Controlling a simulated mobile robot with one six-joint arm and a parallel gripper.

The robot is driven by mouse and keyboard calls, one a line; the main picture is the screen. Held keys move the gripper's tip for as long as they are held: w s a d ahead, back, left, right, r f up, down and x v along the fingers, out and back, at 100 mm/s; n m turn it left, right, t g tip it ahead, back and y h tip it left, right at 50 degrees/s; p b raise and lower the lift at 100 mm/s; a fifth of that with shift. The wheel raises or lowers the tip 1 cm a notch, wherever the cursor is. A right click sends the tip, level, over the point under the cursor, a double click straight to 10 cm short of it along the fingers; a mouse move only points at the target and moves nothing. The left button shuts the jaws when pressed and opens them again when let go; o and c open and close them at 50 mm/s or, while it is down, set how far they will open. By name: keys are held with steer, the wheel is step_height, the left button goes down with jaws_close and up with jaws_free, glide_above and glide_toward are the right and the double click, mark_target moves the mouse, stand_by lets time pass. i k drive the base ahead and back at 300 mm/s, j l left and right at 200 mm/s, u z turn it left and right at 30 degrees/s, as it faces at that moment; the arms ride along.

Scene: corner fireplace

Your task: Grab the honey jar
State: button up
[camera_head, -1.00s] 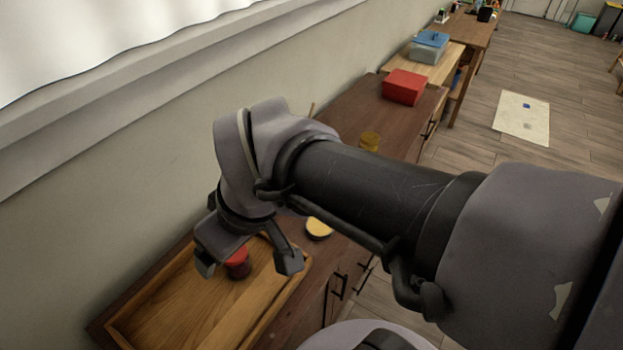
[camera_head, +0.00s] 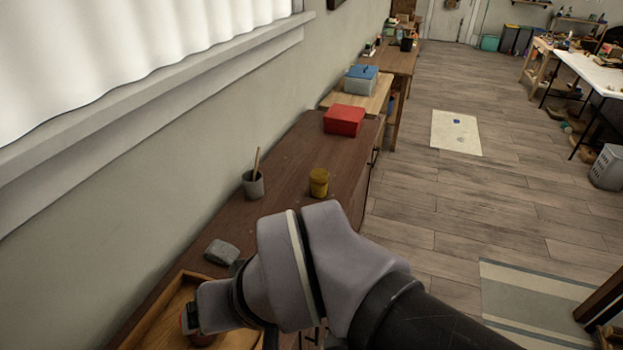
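An amber-yellow jar (camera_head: 319,183), which looks like the honey jar, stands upright on the dark wooden cabinet top (camera_head: 290,160), beyond my arm. My gripper (camera_head: 228,335) is low in the picture over the wooden tray (camera_head: 160,318), well apart from the amber jar and nearer to me. A dark red jar (camera_head: 203,341) shows partly below the gripper. My wrist and the lower picture edge hide most of the fingers, so I cannot tell whether they touch it.
A grey cup with a stick (camera_head: 253,184) stands left of the amber jar, near the wall. A grey block (camera_head: 221,252) lies beyond the tray. A red box (camera_head: 344,120) and a blue-lidded container (camera_head: 361,80) stand farther back. The cabinet top around the amber jar is clear.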

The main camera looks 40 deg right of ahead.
mark_target(317, 191)
steer(key=z, duration=1.25)
steer(key=i+l+u, duration=0.15)
steer(key=l, duration=0.3)
steer(key=i+l+u, duration=0.2)
steer(key=l, duration=0.15)
steer(key=i+l+u, duration=0.15)
steer(key=l, duration=0.25)
steer(key=i+l+u, duration=0.2)
steer(key=l, duration=0.2)
steer(key=i+l+u, duration=0.15)
steer(key=l, duration=0.25)
steer(key=l+u, duration=0.2)
steer(key=l, duration=0.25)
steer(key=i+l+u, duration=0.15)
steer(key=l, duration=0.3)
steer(key=i+u, duration=0.2)
steer(key=i, duration=0.15)
steer(key=i+l+u, duration=0.25)
steer(key=i+j, duration=0.05)
steer(key=j, duration=0.05)
